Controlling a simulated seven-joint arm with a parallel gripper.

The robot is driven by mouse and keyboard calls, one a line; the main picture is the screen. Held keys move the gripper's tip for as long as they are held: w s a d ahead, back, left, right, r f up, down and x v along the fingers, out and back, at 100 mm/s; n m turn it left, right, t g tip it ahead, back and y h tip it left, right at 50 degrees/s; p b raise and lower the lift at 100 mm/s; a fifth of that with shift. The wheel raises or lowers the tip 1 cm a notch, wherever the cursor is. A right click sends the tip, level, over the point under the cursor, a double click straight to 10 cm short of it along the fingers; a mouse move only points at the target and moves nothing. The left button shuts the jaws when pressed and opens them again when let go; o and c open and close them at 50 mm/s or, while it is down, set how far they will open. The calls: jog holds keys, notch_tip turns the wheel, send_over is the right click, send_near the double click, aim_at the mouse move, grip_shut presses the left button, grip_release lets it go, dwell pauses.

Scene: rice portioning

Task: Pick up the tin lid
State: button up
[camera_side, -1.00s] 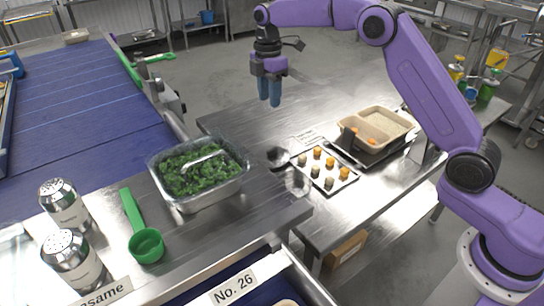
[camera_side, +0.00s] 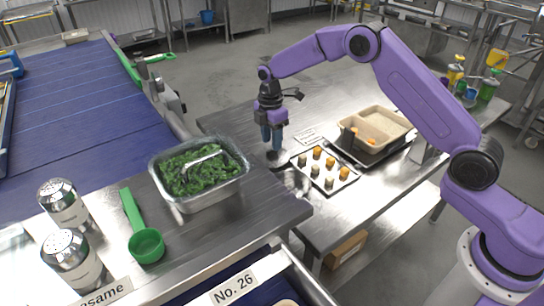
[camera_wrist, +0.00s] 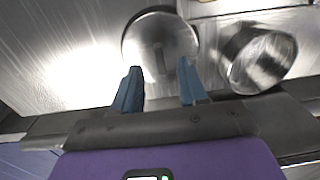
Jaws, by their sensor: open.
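The tin lid (camera_wrist: 160,28) is a round shiny metal disc in the wrist view, just beyond my fingertips. In the side view it is mostly hidden behind my gripper (camera_side: 273,146). My gripper also shows in the wrist view (camera_wrist: 160,72), with blue fingers apart and empty, pointing down over the lid. I cannot tell whether the fingers touch it. An open, shiny cylindrical tin (camera_wrist: 258,58) stands to the right of the lid in the wrist view.
A metal pan (camera_side: 243,178) of green leaves stands left of my gripper. A small tray (camera_side: 349,180) with several small food pieces lies to the right. Behind it is a beige divided container (camera_side: 399,122).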

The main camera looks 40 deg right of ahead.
aim_at(272, 154)
jog(key=shift+s+f, duration=0.1)
jog(key=shift+f, duration=1.3)
grip_shut()
jog(key=shift+r, duration=0.15)
